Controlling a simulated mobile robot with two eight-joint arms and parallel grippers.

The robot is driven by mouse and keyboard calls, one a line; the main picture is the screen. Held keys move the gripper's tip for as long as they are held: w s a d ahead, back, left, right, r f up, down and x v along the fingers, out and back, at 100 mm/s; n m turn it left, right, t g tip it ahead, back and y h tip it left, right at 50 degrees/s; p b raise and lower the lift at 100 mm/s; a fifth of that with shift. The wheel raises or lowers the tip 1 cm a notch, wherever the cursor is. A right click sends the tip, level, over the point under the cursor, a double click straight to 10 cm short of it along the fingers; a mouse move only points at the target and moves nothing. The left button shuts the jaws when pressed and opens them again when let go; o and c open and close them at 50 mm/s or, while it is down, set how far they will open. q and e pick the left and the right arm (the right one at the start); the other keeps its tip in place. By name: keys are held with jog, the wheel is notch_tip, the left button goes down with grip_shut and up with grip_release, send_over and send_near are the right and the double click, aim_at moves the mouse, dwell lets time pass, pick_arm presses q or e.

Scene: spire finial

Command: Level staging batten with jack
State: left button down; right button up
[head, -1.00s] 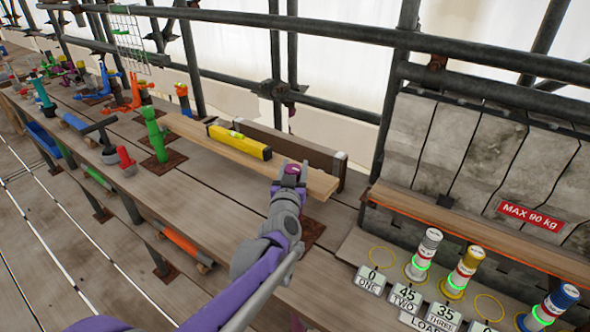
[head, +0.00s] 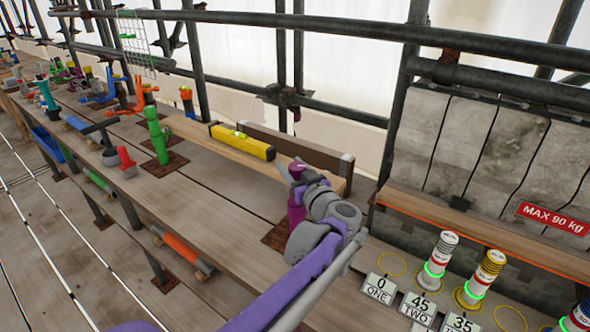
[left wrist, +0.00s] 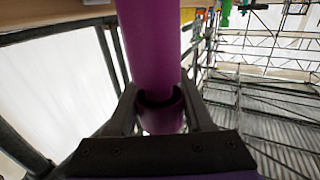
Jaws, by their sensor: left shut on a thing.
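The pale wood batten (head: 215,149) lies along the bench, with a yellow spirit level (head: 243,142) on top. A purple jack (head: 297,212) stands upright near the batten's right end, partly hidden by my arm. My left gripper (head: 297,172) is shut around its upper part. In the left wrist view the purple tube (left wrist: 150,45) sits between the two dark fingers (left wrist: 160,105). A green jack (head: 157,137) stands on a brown plate near the batten's left part. The level's bubble is too small to read. My right gripper is not in view.
A dark brown beam (head: 290,147) lies behind the batten. A red-handled tool (head: 126,160) lies at the front edge. Labelled weights (head: 438,258) stand at the right, below a "MAX 90 kg" sign (head: 553,217). Scaffold tubes (head: 340,42) run behind the bench.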

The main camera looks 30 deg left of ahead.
pick_arm(q)
jog(key=shift+s+a+n+g+y+p, duration=0.1)
jog(key=shift+s+n+g+y+p, duration=0.4)
jog(key=shift+n+g, duration=1.55)
jog(key=shift+s+a+n+g+y+p, duration=0.1)
jog(key=shift+s+n+g+y+p, duration=0.55)
jog(key=shift+g, duration=2.25)
jog(key=shift+s+n+g+y+p, duration=0.1)
jog(key=shift+n+g+p, duration=0.45)
jog(key=shift+n+g, duration=1.8)
jog(key=shift+c, duration=1.4)
grip_release()
